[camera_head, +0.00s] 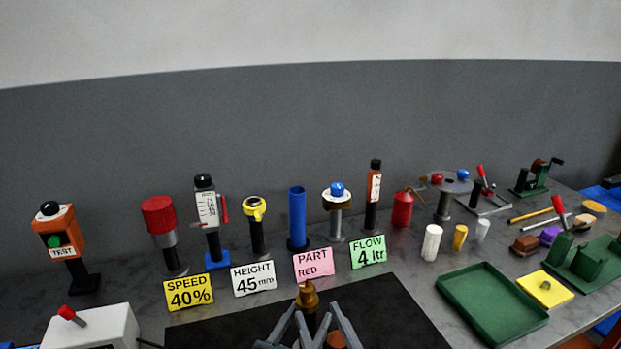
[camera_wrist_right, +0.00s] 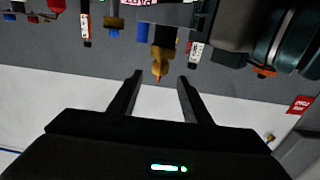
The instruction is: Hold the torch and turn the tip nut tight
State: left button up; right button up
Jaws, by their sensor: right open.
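A stepped brass piece (camera_head: 307,297), probably the torch tip with its nut, stands upright at the bottom middle of the head view. It also shows in the right wrist view (camera_wrist_right: 158,65), upside down, just past the fingertips and between them in the picture. My right gripper (camera_head: 313,306) is open, its grey fingers on either side of the brass piece. In the wrist view the right gripper (camera_wrist_right: 159,78) has empty space between its dark fingers; contact cannot be told. The torch body is mostly hidden. My left gripper cannot be made out.
Behind stand the signs, such as PART RED (camera_head: 313,265), and a row of posts including a blue tube (camera_head: 297,215). A white box (camera_head: 95,325) is at the left. A green tray (camera_head: 490,303) is at the right. The dark mat (camera_head: 400,320) has bare room.

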pick_arm(q)
jog(key=shift+f, duration=0.15)
jog(key=v, duration=1.2)
dwell(0.3)
